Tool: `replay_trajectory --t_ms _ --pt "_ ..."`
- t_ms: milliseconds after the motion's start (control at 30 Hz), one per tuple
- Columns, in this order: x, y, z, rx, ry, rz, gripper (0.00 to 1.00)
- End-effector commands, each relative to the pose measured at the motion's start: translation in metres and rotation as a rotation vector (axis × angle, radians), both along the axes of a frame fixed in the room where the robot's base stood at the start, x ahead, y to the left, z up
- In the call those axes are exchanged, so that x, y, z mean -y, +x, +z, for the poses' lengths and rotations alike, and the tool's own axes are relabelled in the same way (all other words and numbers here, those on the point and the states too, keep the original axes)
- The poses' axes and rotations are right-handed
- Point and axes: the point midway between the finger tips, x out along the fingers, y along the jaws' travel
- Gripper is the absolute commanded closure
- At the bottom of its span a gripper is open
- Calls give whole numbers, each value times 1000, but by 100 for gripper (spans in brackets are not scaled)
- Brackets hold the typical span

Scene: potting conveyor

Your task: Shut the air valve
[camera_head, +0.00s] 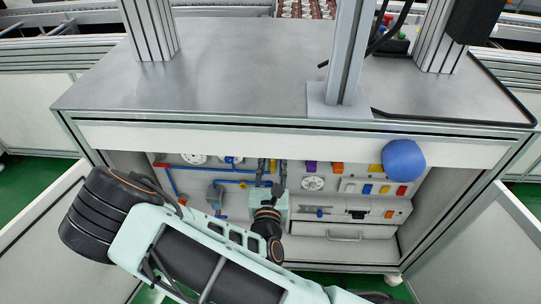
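A panel of air fittings (230,201) is inside the open cabinet under the metal-topped bench. Blue pipes (182,195) run across its left part, with a grey-blue fitting (214,194) and small yellow parts near them. I cannot tell for sure which of these is the air valve; its handle position is too small to read. My arm reaches into the cabinet from below. My gripper (267,170) points at the panel, near the right end of the blue pipes. Its fingers are small and partly hidden by my wrist, so its opening and any contact are unclear.
Open cabinet doors (42,228) stand at left and right (482,250). The bench's front rail (290,143) lies above my gripper, and a blue rounded object (404,160) is on its right part. Gauges, coloured buttons and a drawer (345,232) are to the right.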

Motion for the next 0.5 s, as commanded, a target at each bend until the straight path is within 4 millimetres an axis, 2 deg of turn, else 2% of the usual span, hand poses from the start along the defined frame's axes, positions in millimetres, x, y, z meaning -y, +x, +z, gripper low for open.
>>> replay_trajectory --t_ms 467,500 --pt "3 1 0 0 1 3 72" --pt "3 1 0 0 1 3 74"
